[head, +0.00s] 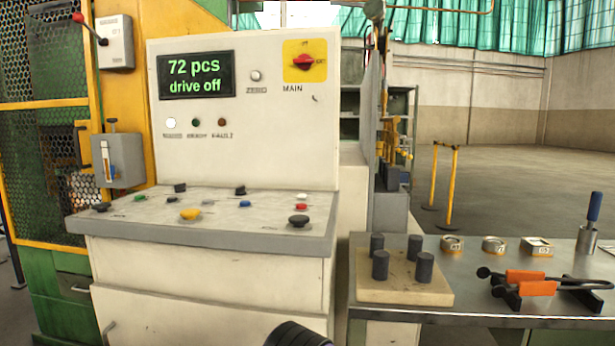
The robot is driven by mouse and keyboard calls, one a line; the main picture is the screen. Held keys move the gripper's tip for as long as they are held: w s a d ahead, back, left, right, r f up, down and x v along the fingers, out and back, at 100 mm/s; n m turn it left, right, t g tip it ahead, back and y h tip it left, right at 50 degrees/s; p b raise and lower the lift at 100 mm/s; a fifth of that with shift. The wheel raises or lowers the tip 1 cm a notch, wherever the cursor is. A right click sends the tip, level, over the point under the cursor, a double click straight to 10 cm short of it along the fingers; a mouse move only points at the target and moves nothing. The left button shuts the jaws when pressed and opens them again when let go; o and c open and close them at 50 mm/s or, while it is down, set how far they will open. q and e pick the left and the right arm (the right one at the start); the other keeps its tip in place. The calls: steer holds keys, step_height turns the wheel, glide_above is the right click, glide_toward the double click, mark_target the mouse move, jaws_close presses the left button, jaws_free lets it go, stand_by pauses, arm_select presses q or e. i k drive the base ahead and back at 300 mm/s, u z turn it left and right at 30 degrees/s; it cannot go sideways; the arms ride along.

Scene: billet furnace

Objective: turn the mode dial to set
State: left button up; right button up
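The control desk (130,225) has a sloped top with several small controls. Black knobs sit at its left (102,207), at its back (180,187), at its back middle (240,190) and at its front right (299,221). Their labels are too small to read, so I cannot tell which is the mode dial or where it points. The upright panel's display (196,75) reads "72 pcs drive off". A red rotary switch (303,62) on a yellow plate is labelled MAIN. Neither gripper shows clearly.
A yellow mushroom button (190,214) stands on the desk's front. A metal bench (470,308) at right bears a block with dark cylinders (380,265), orange-handled tongs (525,277) and gauges. A black ribbed part, possibly mine, shows at the bottom edge. Air above the desk is clear.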

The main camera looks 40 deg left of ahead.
mark_target(179, 187)
steer(key=z, duration=1.5)
steer(key=k, duration=1.2)
steer(key=u, duration=1.9)
